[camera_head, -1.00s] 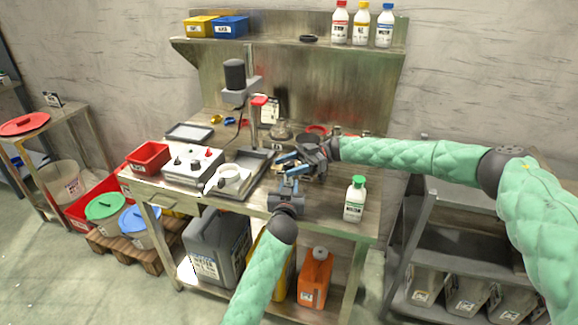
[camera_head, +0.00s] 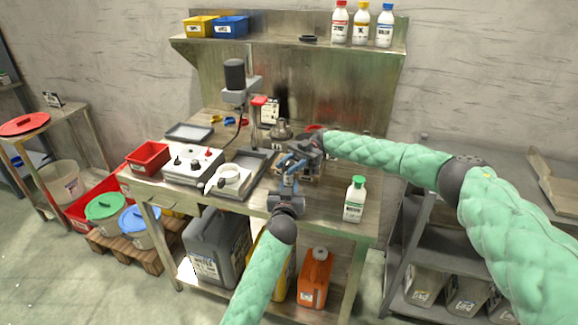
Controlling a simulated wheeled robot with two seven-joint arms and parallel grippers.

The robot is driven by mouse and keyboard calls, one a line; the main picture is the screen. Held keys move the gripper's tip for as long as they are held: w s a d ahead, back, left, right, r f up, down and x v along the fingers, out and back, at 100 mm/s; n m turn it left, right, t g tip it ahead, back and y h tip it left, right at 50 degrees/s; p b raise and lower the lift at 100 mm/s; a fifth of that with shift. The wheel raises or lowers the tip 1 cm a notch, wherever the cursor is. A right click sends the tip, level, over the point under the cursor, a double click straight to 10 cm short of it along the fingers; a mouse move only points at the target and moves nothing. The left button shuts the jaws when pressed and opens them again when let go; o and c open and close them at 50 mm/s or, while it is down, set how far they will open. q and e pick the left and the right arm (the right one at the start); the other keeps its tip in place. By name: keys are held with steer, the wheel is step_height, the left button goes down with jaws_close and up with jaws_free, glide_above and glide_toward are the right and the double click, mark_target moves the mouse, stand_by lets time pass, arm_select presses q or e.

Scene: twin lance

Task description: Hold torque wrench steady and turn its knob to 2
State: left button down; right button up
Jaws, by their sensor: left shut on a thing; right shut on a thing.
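The torque wrench, apparently the small blue and dark tool (camera_head: 290,164), is between my two grippers over the middle of the workbench. It is largely hidden by them, and its knob and the number on it are too small to read. My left gripper (camera_head: 287,186) comes from the front and is shut on the tool's near part. My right gripper (camera_head: 302,150) reaches in from the right and is shut on the tool's far part. The fingertips of both are small and partly hidden.
A white bottle with a green cap (camera_head: 354,199) stands right of my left gripper near the bench's front edge. A dark tray (camera_head: 262,160), a white control box (camera_head: 193,165) and a red bin (camera_head: 148,157) stand to the left. A grey press (camera_head: 237,92) rises behind.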

mark_target(289, 162)
steer(key=shift+n+g+h, duration=0.3)
steer(key=shift+h, duration=0.1)
steer(key=o, duration=1)
steer(key=shift+r, duration=0.1)
step_height(289, 162, up, 10)
steer(key=shift+f, duration=0.1)
